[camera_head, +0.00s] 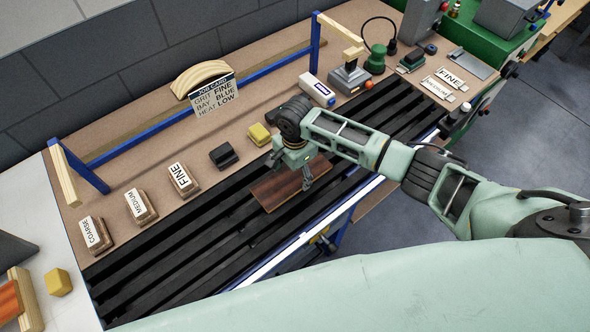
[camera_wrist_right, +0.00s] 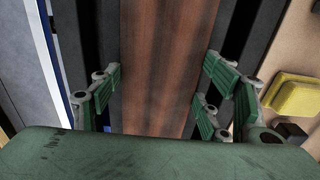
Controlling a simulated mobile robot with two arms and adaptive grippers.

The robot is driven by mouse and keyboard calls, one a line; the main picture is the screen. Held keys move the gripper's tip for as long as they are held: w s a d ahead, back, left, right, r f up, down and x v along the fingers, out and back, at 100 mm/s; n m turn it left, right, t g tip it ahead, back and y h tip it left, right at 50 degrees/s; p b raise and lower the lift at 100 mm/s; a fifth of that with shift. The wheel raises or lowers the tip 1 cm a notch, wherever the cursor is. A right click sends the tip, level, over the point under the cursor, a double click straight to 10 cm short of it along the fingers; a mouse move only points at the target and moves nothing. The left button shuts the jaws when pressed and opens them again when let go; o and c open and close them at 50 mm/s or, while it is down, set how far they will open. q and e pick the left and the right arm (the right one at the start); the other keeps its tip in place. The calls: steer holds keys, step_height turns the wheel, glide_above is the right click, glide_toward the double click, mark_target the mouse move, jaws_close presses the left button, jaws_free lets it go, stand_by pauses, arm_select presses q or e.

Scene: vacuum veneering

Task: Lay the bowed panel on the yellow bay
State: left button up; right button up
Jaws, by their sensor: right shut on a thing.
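A dark reddish-brown wood panel (camera_head: 270,193) with lengthwise stripes is at the black slats; it also fills the middle of the right wrist view (camera_wrist_right: 165,60). I cannot tell from these views whether it is bowed or how closely it rests on the slats. My right gripper (camera_head: 291,171) points down over it and is shut on it, with fingers on both sides in the wrist view (camera_wrist_right: 160,95). My left gripper is not in view.
The black slats (camera_head: 190,262) run bare to the left.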

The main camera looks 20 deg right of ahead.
mark_target(295, 175)
steer(key=o, duration=1.3)
steer(key=shift+o, duration=0.2)
step_height(295, 175, up, 12)
steer(key=shift+f, duration=0.1)
